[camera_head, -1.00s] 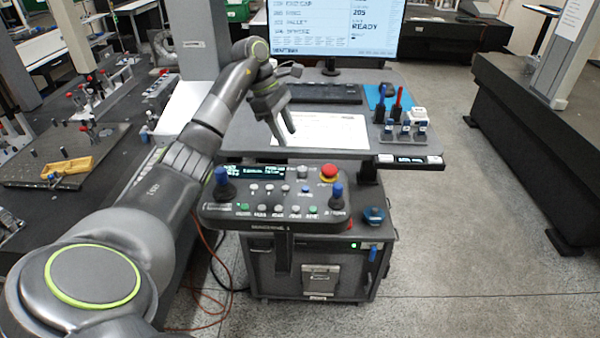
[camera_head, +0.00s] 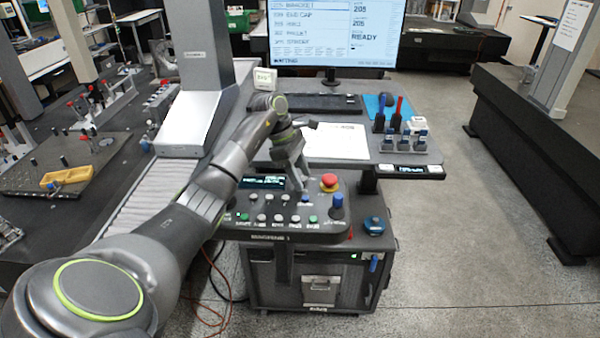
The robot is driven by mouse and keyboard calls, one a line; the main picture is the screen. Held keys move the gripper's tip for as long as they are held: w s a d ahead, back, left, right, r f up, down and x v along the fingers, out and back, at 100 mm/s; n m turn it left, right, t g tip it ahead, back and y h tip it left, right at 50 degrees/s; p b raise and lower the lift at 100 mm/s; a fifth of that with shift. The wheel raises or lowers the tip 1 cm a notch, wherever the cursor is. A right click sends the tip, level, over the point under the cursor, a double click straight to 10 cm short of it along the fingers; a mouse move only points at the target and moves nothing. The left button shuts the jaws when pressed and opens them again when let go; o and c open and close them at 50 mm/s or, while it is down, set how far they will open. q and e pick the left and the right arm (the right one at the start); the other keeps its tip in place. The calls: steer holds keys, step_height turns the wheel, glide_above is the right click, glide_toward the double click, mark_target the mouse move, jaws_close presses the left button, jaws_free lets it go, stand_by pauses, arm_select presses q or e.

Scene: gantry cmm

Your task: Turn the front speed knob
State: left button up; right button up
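The control panel labelled Machine 1 (camera_head: 290,237) faces me, with a lit display (camera_head: 262,182), a red emergency button (camera_head: 329,182), a blue-topped joystick (camera_head: 337,205) and rows of small buttons. My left gripper (camera_head: 300,183) points down at the panel between the display and the red button. The small grey knob seen there earlier is now hidden behind the fingers. I cannot tell whether the fingers touch it or how far apart they are. My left arm also covers the panel's left end and its other joystick. My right gripper is not in view.
Behind the panel is a desk with a white sheet (camera_head: 335,143), a keyboard (camera_head: 318,104), a monitor (camera_head: 333,35) and a rack of small tools (camera_head: 404,143). A dark granite table (camera_head: 65,178) stands left. The floor at right (camera_head: 470,260) is clear.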

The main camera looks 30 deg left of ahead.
arm_select(q)
steer(key=c, duration=0.9)
steer(key=shift+f+n+t+b, duration=0.15)
steer(key=shift+n+t+b, duration=0.25)
steer(key=shift+n+b, duration=0.6)
steer(key=n+b, duration=0.2)
steer(key=shift+s+t+y+b, duration=0.15)
steer(key=shift+t+y+b, duration=0.15)
steer(key=shift+t, duration=0.1)
steer(key=n+b, duration=0.2)
steer(key=n, duration=0.1)
steer(key=shift+d+t+y, duration=0.15)
steer(key=shift+t+y, duration=0.25)
steer(key=shift+r+n+t+y+b, duration=0.2)
steer(key=shift+n+b, duration=0.2)
steer(key=shift+n, duration=0.3)
steer(key=shift+r+n+t+y+b, duration=0.1)
steer(key=shift+n+y+b, duration=0.2)
steer(key=shift+n, duration=0.4)
steer(key=o, duration=1)
steer(key=shift+s, duration=0.1)
